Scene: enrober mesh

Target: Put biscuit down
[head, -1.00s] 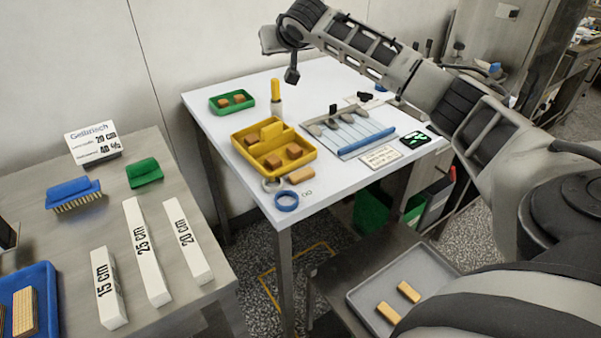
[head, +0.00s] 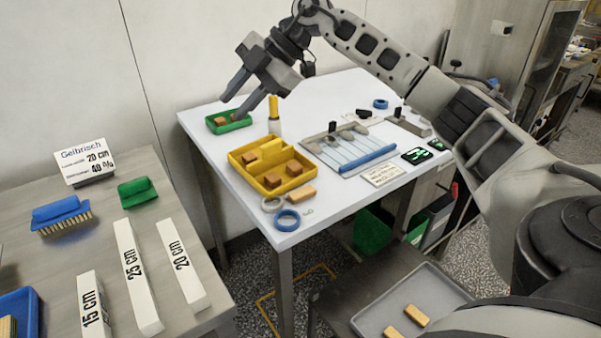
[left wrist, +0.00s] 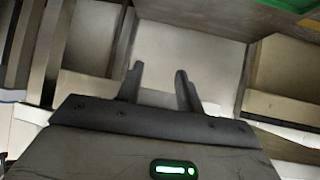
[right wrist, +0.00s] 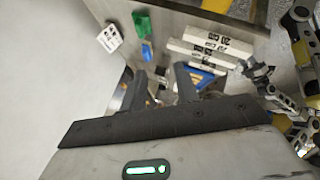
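My right gripper (head: 229,110) is open, with its fingertips over the green tray (head: 215,131) at the table's far left. I see no biscuit between its fingers in the right wrist view (right wrist: 157,84). A brown biscuit (head: 220,121) lies in the green tray, and a fingertip partly covers the area beside it. A lighter biscuit (head: 301,193) lies on the table beside that tray. My left gripper (left wrist: 158,80) is open and empty in the left wrist view and out of the head view.
A grey tray (head: 445,288) with light biscuits stands low at front right. The left bench holds brushes and labelled white bars (head: 137,276).

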